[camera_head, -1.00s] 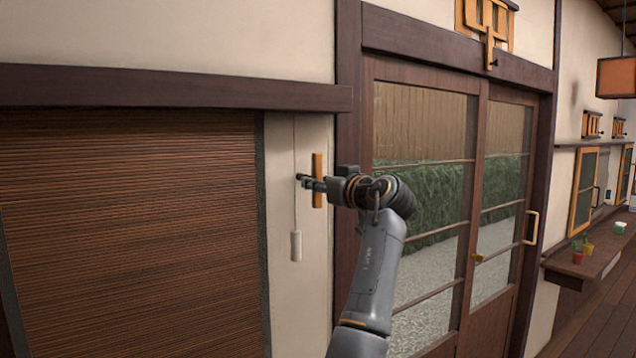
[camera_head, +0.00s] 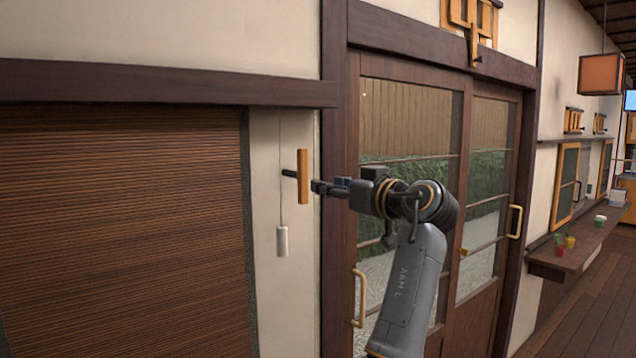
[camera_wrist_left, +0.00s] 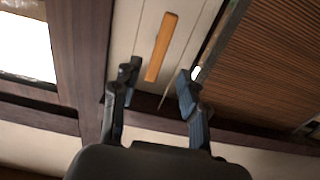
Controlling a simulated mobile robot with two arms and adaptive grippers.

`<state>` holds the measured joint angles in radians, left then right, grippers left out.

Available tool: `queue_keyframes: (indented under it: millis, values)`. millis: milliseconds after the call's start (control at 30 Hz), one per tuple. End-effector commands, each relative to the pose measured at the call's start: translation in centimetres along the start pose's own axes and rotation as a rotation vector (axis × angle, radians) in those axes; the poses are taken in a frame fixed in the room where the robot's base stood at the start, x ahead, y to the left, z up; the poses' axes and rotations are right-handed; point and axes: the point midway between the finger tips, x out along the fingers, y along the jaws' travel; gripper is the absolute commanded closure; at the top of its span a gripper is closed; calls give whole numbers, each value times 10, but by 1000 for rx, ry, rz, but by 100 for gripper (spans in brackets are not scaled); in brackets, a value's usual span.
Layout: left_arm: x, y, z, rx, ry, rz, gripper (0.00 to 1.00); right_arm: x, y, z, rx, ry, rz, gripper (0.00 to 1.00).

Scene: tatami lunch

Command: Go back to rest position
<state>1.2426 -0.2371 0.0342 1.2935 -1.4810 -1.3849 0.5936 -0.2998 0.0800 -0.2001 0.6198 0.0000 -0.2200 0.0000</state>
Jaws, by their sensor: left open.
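My left gripper (camera_head: 322,187) is at the middle of the head view, pointing left. It is just right of a wooden handle bar (camera_head: 303,177) that stands out from the wall on a dark stem. In the left wrist view the gripper (camera_wrist_left: 152,90) has its two fingers spread apart with nothing between them. There the wooden bar (camera_wrist_left: 162,47) lies beyond the fingertips, apart from them. My right gripper is not in these views.
Sliding glass doors (camera_head: 412,118) stand behind my left arm, with a pale wooden door handle (camera_head: 359,298). A dark slatted blind (camera_head: 120,220) fills the left, with a pull cord weight (camera_head: 282,241) beside it. A wall shelf (camera_head: 575,250) holds small pots at right.

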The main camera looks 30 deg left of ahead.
Motion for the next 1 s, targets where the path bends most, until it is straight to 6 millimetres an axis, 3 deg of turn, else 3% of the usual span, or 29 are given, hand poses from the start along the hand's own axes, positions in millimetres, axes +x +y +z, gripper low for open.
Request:
queue_keyframes:
  millis: [200, 733, 867, 967, 1000]
  values:
    - [-14, 0, 0, -1, 0, 0, 57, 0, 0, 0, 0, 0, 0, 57]
    - [-12, 0, 6, 5, -7, 2, 57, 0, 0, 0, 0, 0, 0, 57]
    - [-4, 2, 48, 46, -57, 27, 57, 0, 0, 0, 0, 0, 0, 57]
    - [4, 2, 112, 111, -135, 74, 57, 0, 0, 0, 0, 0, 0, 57]
    - [6, 0, 143, 141, -171, 99, 57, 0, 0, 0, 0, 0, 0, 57]
